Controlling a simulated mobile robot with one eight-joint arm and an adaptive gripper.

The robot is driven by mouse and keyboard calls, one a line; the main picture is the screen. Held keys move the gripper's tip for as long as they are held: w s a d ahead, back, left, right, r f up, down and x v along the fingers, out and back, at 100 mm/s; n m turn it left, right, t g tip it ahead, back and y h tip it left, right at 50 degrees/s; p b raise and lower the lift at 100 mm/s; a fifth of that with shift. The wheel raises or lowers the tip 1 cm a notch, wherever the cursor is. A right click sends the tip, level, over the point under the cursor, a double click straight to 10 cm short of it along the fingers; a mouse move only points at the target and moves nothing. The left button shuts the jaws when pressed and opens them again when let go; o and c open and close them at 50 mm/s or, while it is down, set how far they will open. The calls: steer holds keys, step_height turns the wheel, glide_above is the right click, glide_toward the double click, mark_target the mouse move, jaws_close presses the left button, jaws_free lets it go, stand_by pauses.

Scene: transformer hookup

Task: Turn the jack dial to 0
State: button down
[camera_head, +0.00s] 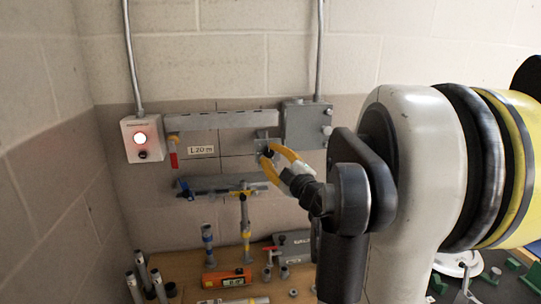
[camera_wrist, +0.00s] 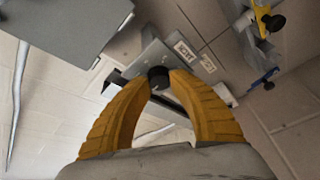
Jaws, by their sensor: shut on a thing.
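The dial is a small black knob (camera_wrist: 158,75) on a grey plate (camera_wrist: 150,56) fixed to the wall, seen in the wrist view. My gripper (camera_wrist: 160,82) has its two yellow fingers closed around the knob's sides, with the tips touching it. In the head view my gripper (camera_head: 269,155) reaches the wall from the right, at the small grey bracket (camera_head: 262,143) under the long grey rail. The knob is mostly hidden there by the fingers. No dial marking or pointer is readable, so I cannot tell its setting.
A grey box (camera_head: 307,124) with a conduit sits right of the rail (camera_head: 222,120). Below are a wall-mounted bar (camera_head: 215,187) and a wooden bench with pipes, fittings and an orange level (camera_head: 226,278).

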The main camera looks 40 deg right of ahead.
steer(key=shift+r, duration=0.1)
steer(key=c, duration=1.1)
jaws_free()
steer(key=v, duration=1.2)
steer(key=shift+w, duration=0.1)
